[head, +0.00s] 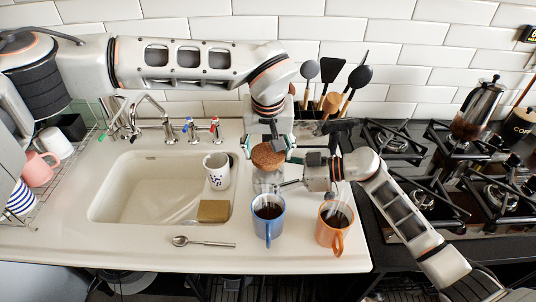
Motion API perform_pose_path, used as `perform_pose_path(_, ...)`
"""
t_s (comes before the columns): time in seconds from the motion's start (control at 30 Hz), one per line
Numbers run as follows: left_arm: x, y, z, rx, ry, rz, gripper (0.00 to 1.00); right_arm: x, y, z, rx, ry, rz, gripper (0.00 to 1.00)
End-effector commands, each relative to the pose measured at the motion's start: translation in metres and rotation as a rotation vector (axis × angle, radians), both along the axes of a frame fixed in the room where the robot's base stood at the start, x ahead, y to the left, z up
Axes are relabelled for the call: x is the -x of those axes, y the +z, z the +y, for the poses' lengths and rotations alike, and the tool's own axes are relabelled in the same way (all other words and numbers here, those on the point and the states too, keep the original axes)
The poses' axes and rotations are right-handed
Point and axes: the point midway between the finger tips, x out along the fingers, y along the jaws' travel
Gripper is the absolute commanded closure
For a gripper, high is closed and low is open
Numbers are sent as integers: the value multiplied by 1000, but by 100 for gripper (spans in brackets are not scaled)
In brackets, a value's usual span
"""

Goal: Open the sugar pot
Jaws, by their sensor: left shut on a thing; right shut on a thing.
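The sugar pot (264,178) is a small clear glass jar on the counter between the sink and the hob. Its round brown cork lid (268,157) shows at the top of the jar; I cannot tell whether it is seated or slightly raised. My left gripper (269,148) comes down from above and is shut on the cork lid. My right gripper (283,184) reaches in from the right and is shut on the glass jar, low on its side. The fingers and mugs partly hide the jar.
A blue mug (268,218) and an orange mug (335,222), both with dark drink, stand close in front. The sink (120,190) is left, with a white patterned mug (217,171) and a sponge (214,211). A spoon (203,241) lies in front. The hob (440,175) is right.

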Motion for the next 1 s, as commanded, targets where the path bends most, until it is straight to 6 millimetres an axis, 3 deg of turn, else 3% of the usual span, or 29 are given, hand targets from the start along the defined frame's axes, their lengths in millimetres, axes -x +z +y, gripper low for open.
perform_pose_path(0.13,-1,19,0,0,0,-3,66,0,-1,0,2,0,1,77)
perform_pose_path(0.4,0,23,0,0,0,0,66,0,-1,0,2,0,1,77)
perform_pose_path(0.43,0,23,0,0,0,0,66,0,-1,0,2,0,1,31)
perform_pose_path(0.5,0,23,0,0,0,0,66,0,-1,0,2,0,1,19)
perform_pose_path(0.83,0,23,0,0,0,-1,66,0,0,-1,1,-1,0,19)
perform_pose_path(1.0,0,23,0,0,0,-1,66,2,4,-16,2,-2,-1,19)
